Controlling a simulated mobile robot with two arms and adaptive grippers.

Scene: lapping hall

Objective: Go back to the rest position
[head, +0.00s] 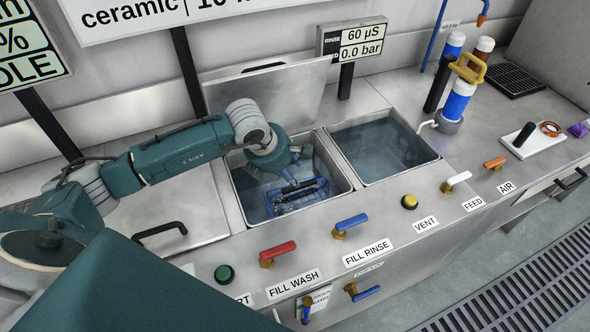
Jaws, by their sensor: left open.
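My left arm comes in from the left and its teal hand reaches down over the left tank (339,180) in the steel bench. My left gripper (289,172) is open, low over the tank, beside a rack with blue bars (300,193) that sits in it. Its fingertips are partly hidden, and I cannot tell whether they touch the rack. My right gripper is not in view.
The right tank (431,157) holds liquid and shows no rack. A raised lid (270,97) stands behind the left tank. Red (278,253), blue (350,225) and white (457,178) valve handles line the front. Filter cylinders (458,100) stand at the back right.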

